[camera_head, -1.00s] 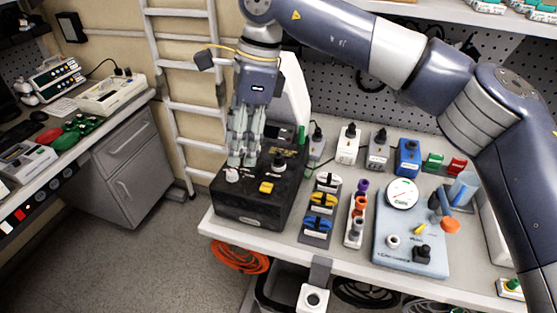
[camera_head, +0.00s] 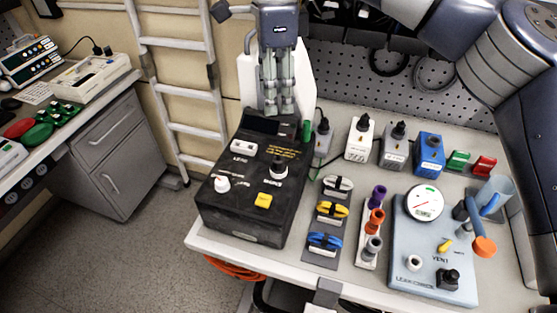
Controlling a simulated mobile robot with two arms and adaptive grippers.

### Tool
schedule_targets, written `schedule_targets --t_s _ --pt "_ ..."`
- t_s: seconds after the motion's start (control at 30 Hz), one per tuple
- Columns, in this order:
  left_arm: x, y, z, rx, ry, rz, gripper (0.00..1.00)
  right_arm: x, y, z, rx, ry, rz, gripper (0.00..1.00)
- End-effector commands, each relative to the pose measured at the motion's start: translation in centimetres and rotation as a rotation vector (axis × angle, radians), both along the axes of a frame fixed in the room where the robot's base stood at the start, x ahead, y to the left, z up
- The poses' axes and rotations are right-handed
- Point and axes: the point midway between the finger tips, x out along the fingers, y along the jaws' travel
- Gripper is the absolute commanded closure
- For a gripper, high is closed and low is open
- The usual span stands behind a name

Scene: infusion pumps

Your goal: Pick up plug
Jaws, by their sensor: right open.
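Several small adapter-like blocks with dark tops stand in a row at the back of the bench: a grey one (camera_head: 322,142), a white one (camera_head: 358,140), another grey one (camera_head: 394,150) and a blue one (camera_head: 428,155). I cannot tell which of these is the plug. A small green piece (camera_head: 307,131) stands at the back right of the black box (camera_head: 225,205). My right gripper (camera_head: 280,112) points down over the back of the black box, open with its fingers fairly close together, and nothing shows between them. It is left of the row. My left gripper is not in view.
Wound yellow, blue and white leads (camera_head: 330,210), a strip with purple, orange and grey caps (camera_head: 372,225) and a blue leak tester (camera_head: 430,270) fill the bench front. A pegboard with hanging cables stands behind. The floor at left is clear.

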Motion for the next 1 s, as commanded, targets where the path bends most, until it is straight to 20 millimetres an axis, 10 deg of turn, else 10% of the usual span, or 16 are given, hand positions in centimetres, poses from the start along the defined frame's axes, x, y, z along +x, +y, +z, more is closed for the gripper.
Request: schedule_targets --t_s 0.5,1.0 --pt "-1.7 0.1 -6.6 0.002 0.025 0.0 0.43 -0.1 0.0 -6.4 0.001 -0.001 0.001 0.55" --pt "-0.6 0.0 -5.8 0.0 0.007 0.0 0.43 -0.1 -0.1 -11.8 0.001 0.001 0.001 0.55"
